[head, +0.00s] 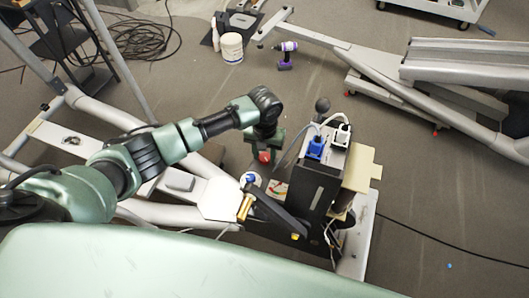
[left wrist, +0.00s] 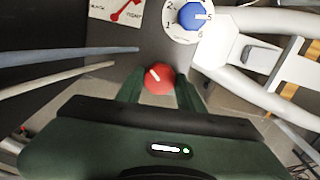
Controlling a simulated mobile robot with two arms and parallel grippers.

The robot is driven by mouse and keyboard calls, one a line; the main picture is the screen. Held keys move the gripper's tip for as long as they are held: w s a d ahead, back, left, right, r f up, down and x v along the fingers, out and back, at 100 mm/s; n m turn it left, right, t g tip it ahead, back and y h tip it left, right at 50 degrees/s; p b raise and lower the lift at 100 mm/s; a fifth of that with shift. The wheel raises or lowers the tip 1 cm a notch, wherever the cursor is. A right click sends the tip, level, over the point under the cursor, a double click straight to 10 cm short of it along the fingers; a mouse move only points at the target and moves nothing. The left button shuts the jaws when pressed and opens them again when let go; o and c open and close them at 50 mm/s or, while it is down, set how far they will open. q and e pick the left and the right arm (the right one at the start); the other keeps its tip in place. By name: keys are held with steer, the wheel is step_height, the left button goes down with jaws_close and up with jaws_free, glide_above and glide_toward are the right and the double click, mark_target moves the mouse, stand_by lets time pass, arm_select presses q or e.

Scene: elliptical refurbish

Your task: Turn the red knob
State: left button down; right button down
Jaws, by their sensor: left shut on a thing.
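The red knob (head: 264,156) is on the dark panel of the machine, under my left gripper in the head view. In the left wrist view the red knob (left wrist: 159,78) has a white pointer mark that slants toward the upper left. My left gripper (head: 263,150) reaches down from above with its fingers on both sides of the knob, shut on it. In the left wrist view the two green fingers (left wrist: 158,88) flank the knob closely. My right gripper is in neither view.
A blue knob (left wrist: 191,16) on a white numbered dial sits close by. A red-and-white label (left wrist: 118,11) is beside it. A black box (head: 312,185) with a blue plug (head: 315,148) stands to the right. Cables (left wrist: 70,57) pass close to the gripper.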

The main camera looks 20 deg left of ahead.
arm_select(q)
steer(key=n+p, duration=0.1)
steer(key=p, duration=0.1)
steer(key=n+p, duration=0.3)
steer(key=p, duration=0.2)
steer(key=shift+r+n, duration=0.3)
steer(key=shift+n, duration=0.1)
steer(key=shift+n+p, duration=0.7)
steer(key=shift+p, duration=0.05)
steer(key=shift+f+n+p, duration=0.2)
steer(key=shift+n+p, duration=0.45)
steer(key=shift+n, duration=0.25)
steer(key=c, duration=0.9)
jaws_free()
